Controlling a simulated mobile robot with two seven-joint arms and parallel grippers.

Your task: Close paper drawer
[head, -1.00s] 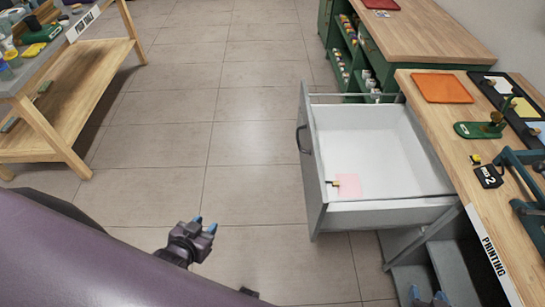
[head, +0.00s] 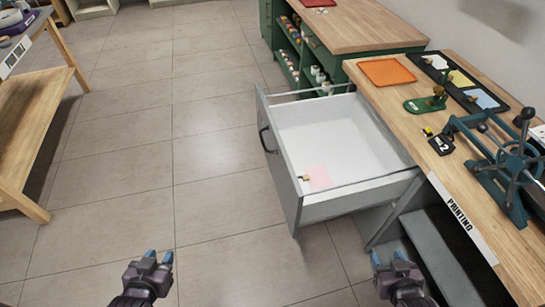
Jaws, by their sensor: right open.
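The paper drawer (head: 345,190) is grey with a white inside and stands pulled out to the left from under the printing bench (head: 440,165). Its dark handle (head: 265,140) is on the left-facing front panel. A pink sheet (head: 318,177) lies inside near the front. My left gripper (head: 158,257) is at the bottom, over the floor, left of and nearer than the drawer, with its blue fingertips apart and nothing between them. My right gripper (head: 389,258) is at the bottom right, open and empty, below and nearer than the drawer's near side. Neither gripper touches the drawer.
The printing bench bears an orange mat (head: 387,72), a green stand (head: 428,102), ink trays (head: 462,80) and a blue press (head: 505,165). A green cabinet (head: 285,55) stands behind. A wooden table (head: 40,105) is at the left. The floor between is clear.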

